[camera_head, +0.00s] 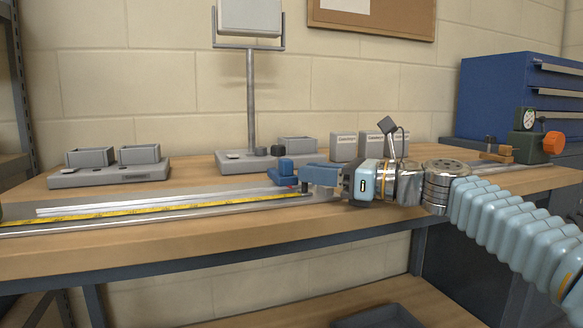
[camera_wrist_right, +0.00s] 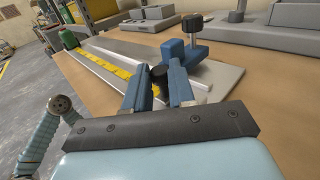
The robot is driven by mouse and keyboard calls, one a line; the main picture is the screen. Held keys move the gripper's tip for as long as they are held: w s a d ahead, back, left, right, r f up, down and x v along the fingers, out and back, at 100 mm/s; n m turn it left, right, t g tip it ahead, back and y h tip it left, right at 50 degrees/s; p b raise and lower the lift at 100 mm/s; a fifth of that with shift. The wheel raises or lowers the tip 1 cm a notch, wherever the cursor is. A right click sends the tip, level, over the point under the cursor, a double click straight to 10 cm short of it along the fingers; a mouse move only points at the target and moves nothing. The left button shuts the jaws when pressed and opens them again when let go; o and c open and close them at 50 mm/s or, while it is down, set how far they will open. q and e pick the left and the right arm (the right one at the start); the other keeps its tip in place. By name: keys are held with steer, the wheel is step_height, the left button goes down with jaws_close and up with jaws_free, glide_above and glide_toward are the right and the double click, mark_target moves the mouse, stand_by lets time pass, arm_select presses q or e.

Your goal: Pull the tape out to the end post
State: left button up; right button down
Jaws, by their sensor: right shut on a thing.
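The yellow tape (camera_head: 170,207) is drawn out along a grey metal rail (camera_head: 100,228) on the bench, and it also shows in the wrist view (camera_wrist_right: 112,69). My right gripper (camera_head: 313,178) is at the tape's right end, with its blue fingers shut on a black knob (camera_wrist_right: 159,73). How the knob joins the tape is hidden by the fingers. A blue clamp block (camera_head: 285,174) with a black knob stands just behind the fingers; it also shows in the wrist view (camera_wrist_right: 184,48). I cannot tell which thing is the end post. My left gripper is not in view.
Grey bases with bins (camera_head: 110,172) stand behind the rail at left. A display on a pole (camera_head: 250,100) and small boxes stand at the back. A dark gauge with an orange knob (camera_head: 554,143) and a blue drawer cabinet (camera_head: 490,100) are at right. The bench front is clear.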

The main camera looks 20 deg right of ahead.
steer(key=shift+d, duration=0.95)
steer(key=shift+f, duration=0.1)
steer(key=c, duration=0.9)
jaws_free()
steer(key=shift+s, duration=0.1)
steer(key=p+v, duration=0.1)
steer(key=v, duration=1.2)
steer(key=shift+s+d, duration=0.25)
steer(key=shift+d, duration=0.05)
